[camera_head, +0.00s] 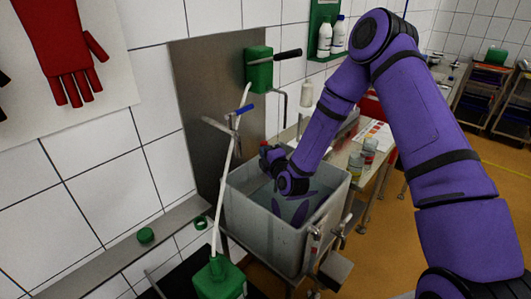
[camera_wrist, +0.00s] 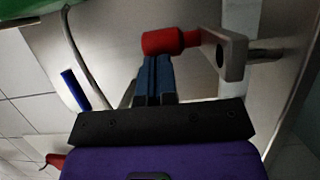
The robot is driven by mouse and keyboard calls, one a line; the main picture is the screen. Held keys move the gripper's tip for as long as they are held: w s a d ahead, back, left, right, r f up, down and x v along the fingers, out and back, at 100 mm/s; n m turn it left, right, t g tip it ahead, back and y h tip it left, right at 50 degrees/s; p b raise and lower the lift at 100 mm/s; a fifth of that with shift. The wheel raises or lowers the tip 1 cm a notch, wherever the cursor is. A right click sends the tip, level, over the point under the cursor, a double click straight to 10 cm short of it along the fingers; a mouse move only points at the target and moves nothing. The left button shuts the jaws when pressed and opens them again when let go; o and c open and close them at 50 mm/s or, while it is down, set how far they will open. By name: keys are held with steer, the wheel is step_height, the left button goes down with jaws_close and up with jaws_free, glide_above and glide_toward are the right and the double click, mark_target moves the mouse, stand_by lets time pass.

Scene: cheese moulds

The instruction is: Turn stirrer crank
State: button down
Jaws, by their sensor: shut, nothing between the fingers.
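The stirrer crank shows in the wrist view as a grey metal arm (camera_wrist: 226,52) with a red knob (camera_wrist: 170,41) on its left end. My gripper (camera_wrist: 154,64) has its blue fingers together, with their tips right at the lower side of the red knob. Whether they touch it I cannot tell. The fingers are not around the knob. In the head view my gripper (camera_head: 268,156) is over the back part of the grey vat (camera_head: 251,213). A small red spot by its tips is probably the knob (camera_head: 263,145); the crank arm is hard to make out there.
A green wall box (camera_head: 258,72) with a black handle is behind the vat. A blue-handled valve (camera_head: 236,112) and white hose are to its left. A table (camera_head: 372,155) with jars stands to the right. Orange floor lies open at the far right.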

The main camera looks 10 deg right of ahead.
steer(key=shift+w+a+m+h, duration=0.1)
steer(key=shift+w+m+h, duration=0.1)
steer(key=shift+m+h, duration=0.45)
steer(key=m+h, duration=0.1)
steer(key=h, duration=0.1)
steer(key=w+m+h, duration=0.1)
steer(key=m+h, duration=0.1)
steer(key=h, duration=0.1)
steer(key=m+h, duration=0.1)
steer(key=h, duration=0.1)
steer(key=shift+w+d+h, duration=0.2)
steer(key=shift+d+h, duration=0.1)
steer(key=shift+h, duration=0.05)
steer(key=m+g+h, duration=0.1)
steer(key=h, duration=0.1)
steer(key=d+m+g+h, duration=0.1)
steer(key=m+h, duration=0.1)
steer(key=w+m+g+h, duration=0.1)
steer(key=m+h, duration=0.1)
steer(key=shift+d, duration=0.45)
steer(key=shift+d+r, duration=0.1)
steer(key=shift+r, duration=0.05)
